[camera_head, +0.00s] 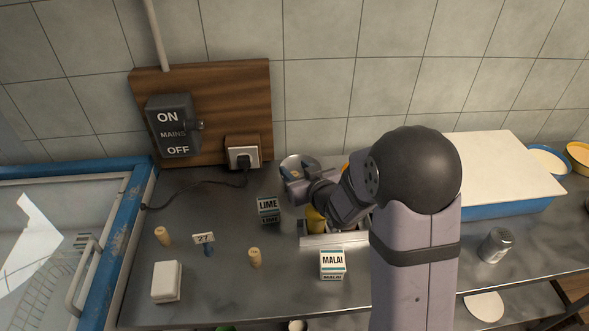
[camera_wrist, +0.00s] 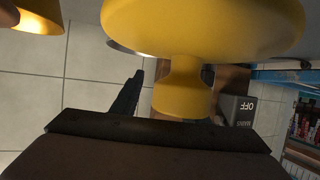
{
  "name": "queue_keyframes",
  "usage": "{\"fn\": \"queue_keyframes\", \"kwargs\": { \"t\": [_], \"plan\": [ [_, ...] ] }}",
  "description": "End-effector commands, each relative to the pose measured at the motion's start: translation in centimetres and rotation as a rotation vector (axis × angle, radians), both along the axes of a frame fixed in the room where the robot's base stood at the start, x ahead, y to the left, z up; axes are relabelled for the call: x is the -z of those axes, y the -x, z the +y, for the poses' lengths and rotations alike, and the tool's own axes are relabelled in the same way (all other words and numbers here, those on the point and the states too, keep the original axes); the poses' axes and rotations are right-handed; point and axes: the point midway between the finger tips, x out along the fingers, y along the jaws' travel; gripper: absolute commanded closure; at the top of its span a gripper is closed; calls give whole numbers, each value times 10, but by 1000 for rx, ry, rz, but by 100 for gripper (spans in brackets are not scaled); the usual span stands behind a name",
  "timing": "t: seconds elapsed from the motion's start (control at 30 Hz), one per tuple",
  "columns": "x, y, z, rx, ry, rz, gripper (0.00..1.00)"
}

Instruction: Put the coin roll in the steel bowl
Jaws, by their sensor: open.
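Two short tan cylinders stand on the steel counter in the head view, one at the left (camera_head: 162,236) and one nearer the middle (camera_head: 254,257). Either may be the coin roll; I cannot tell which. A round grey metal shape (camera_head: 299,161), possibly the steel bowl, shows just behind my gripper (camera_head: 294,174), partly hidden by it. In the wrist view my gripper (camera_wrist: 170,105) is open, its dark fingers apart. A large yellow body with a narrow neck (camera_wrist: 184,88) fills the view there. I cannot tell whether the neck lies between or beyond the fingers.
A LIME carton (camera_head: 268,208), a MALAI carton (camera_head: 332,264), a number 27 marker (camera_head: 204,240) and a white block (camera_head: 167,281) stand on the counter. A can (camera_head: 496,245) and a blue, white-topped box (camera_head: 505,170) are at the right. A blue-framed freezer (camera_head: 125,230) borders the left.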

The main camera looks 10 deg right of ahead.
Motion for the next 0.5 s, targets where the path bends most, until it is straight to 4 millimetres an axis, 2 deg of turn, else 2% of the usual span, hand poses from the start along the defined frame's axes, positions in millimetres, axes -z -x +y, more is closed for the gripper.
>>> {"fn": "queue_keyframes", "kwargs": {
  "t": [0.3,0.5],
  "plan": [
    [-15,37,-12,1,0,-3,59],
    [-21,50,-15,0,0,-1,59]
  ]
}}
